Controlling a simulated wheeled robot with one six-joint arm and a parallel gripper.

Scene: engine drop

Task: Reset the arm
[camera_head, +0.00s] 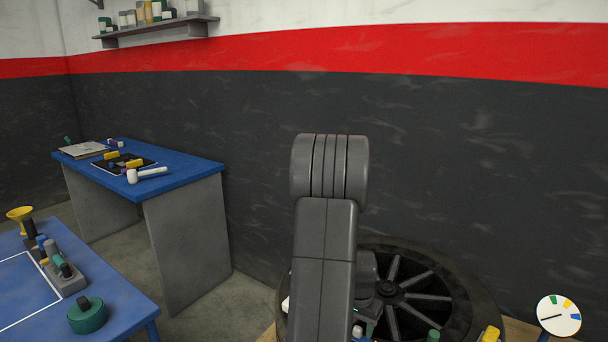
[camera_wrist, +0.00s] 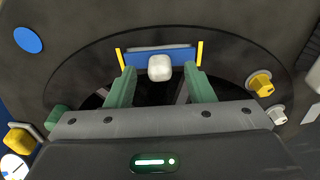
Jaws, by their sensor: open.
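My arm stands up in the middle of the head view, and its grey links hide most of what is behind them. In the wrist view my gripper (camera_wrist: 161,88) shows two green fingers spread apart, with nothing held between them. Beyond the fingertips is a blue piece (camera_wrist: 135,58) with yellow ends, with a rounded white piece (camera_wrist: 160,68) in front of it. I cannot tell how far they are from the fingers. My gripper is mostly hidden by the arm in the head view.
A nearer blue table (camera_head: 115,305) holds a green round part (camera_head: 87,315) and a yellow funnel (camera_head: 20,214). Bare floor lies between the tables.

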